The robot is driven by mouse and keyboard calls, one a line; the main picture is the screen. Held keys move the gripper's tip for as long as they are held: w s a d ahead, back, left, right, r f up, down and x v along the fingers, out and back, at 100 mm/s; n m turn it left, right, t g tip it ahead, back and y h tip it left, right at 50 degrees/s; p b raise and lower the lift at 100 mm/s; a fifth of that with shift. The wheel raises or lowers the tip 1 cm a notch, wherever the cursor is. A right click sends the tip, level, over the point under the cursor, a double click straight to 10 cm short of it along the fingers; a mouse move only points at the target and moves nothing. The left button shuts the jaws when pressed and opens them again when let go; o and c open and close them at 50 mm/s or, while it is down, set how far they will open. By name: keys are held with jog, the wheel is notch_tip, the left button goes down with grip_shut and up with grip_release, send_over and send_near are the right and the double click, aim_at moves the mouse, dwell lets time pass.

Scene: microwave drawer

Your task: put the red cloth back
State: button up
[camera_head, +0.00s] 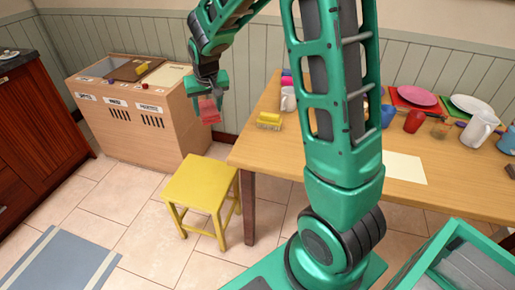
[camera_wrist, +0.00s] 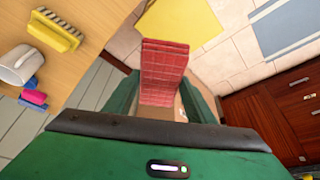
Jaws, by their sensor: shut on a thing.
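The red cloth (camera_wrist: 163,70) is held between the two fingers of my gripper (camera_wrist: 160,100) in the wrist view. It looks folded and checked, and it sticks out past the fingertips. In the head view my gripper (camera_head: 209,92) is shut on the cloth (camera_head: 208,110), which hangs in the air. It appears between the wooden sorting cabinet (camera_head: 160,130) and the table (camera_head: 262,135), above and behind the yellow stool (camera_head: 200,184) in the picture. The cloth's hidden part lies between the fingers.
A yellow brush (camera_head: 269,120) and a white mug (camera_head: 288,99) stand near the table's left end. A blue-grey mat (camera_head: 62,262) lies on the floor.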

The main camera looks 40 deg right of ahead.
jog(key=s+d+f+n+y, duration=0.15)
jog(key=s+n, duration=0.35)
jog(key=s, duration=0.5)
jog(key=s+d+n+y, duration=0.25)
jog(key=s+n, duration=0.25)
jog(key=s, duration=0.5)
jog(key=shift+g, duration=0.4)
jog(key=w+d+f, duration=0.2)
jog(key=d, duration=0.1)
jog(key=w+d+f, duration=0.2)
jog(key=d, duration=0.1)
jog(key=w+d+f, duration=0.2)
jog(key=w+d, duration=0.1)
jog(key=d, duration=0.1)
jog(key=shift+f, duration=2.35)
jog(key=o, duration=1)
jog(key=shift+f, duration=0.1)
